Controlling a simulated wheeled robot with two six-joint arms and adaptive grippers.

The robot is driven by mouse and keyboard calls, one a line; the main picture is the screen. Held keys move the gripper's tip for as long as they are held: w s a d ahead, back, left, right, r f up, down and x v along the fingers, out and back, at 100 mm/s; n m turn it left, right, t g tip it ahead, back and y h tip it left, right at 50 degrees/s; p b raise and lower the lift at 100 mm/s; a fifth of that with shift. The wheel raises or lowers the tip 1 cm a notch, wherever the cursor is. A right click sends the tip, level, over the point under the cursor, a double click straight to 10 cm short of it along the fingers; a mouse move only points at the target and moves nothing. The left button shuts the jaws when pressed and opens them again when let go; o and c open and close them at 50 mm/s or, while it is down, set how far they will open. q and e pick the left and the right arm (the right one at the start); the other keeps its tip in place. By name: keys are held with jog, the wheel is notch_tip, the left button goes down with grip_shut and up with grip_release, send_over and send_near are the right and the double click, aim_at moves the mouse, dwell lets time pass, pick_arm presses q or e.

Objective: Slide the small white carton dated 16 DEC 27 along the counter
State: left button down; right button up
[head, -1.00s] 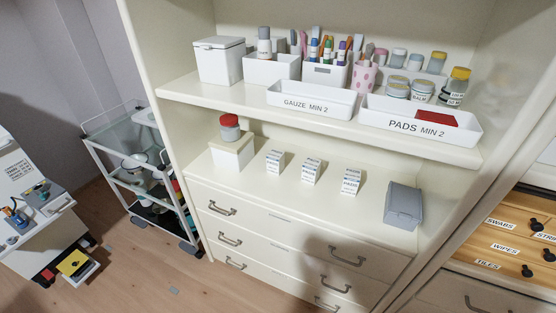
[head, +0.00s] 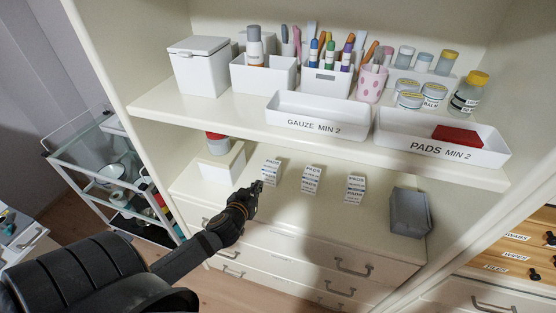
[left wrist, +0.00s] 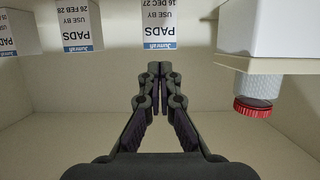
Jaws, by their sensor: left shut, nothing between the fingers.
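The small white carton dated 16 DEC 27 (left wrist: 158,22) shows upside down at the top middle of the left wrist view, with a blue band and the word PADS. In the head view it is the leftmost carton (head: 271,172) of the row on the counter (head: 285,213). My left gripper (head: 257,188) is shut and empty, just in front of this carton. In the left wrist view its closed fingertips (left wrist: 159,68) point at the carton, with a small apparent gap; contact cannot be told. My right gripper is not in view.
Two similar cartons, a middle one (head: 311,180) and a right one (head: 355,189), stand to the right. A grey box (head: 409,212) is farther right. A cream box (head: 221,163) with a red-lidded jar (head: 214,144) stands left. The loaded upper shelf (head: 225,108) overhangs the counter.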

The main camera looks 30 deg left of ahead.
aim_at(270, 168)
pick_arm(q)
jog(key=w+a, duration=0.1)
jog(key=w, duration=0.2)
jog(key=w+p, duration=0.1)
jog(key=w, duration=0.3)
jog(key=w+a+p, duration=0.1)
jog(key=w, duration=0.3)
jog(key=shift+w+a+r, duration=0.15)
jog(key=shift+w+a, duration=0.05)
jog(key=shift+a, duration=0.15)
jog(key=shift+w+f+p, duration=0.1)
jog(key=shift+f+p, duration=0.2)
jog(key=shift+f+b, duration=0.4)
jog(key=shift+f, duration=0.25)
